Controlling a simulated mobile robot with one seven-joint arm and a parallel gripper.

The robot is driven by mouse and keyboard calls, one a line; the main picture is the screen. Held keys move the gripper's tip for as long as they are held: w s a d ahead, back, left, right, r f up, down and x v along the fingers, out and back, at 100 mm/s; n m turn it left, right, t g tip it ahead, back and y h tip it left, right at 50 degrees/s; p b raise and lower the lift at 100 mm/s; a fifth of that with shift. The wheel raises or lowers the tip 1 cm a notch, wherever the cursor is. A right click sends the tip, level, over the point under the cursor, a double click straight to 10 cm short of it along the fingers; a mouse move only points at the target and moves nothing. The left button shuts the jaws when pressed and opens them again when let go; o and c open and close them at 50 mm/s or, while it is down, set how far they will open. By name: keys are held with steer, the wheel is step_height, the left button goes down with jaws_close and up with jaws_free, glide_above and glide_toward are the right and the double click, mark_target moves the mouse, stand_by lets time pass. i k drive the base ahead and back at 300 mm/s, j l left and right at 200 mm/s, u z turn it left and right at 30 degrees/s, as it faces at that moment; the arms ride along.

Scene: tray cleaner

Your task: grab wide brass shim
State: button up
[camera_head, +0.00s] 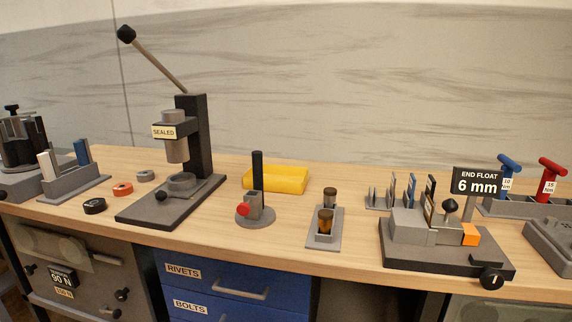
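I cannot single out the wide brass shim with certainty. A small rack (376,203) on the right half of the bench holds several thin upright plates, among them a blue one (411,189) and a dark one (431,187). A dark plate with a tan edge (428,209) stands in front of them at the grey fixture, whose sign (477,184) reads END FLOAT 6 mm. The fixture (408,224) has a dark base, a black knob and an orange block (470,235). My gripper is not in view.
A lever press (197,140) labelled SEALED stands at left. A yellow tray (276,178), a post with a red knob (256,205) and a holder with two brown-topped cylinders (325,240) stand mid-bench. Red and blue T-handles (549,180) stand at right.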

mark_target(428, 209)
steer(key=i+j+z, duration=0.7)
steer(key=j+z, duration=0.15)
steer(key=j, duration=0.15)
steer(key=i+j+z, duration=0.25)
steer(key=j, duration=0.15)
steer(key=k, duration=0.1)
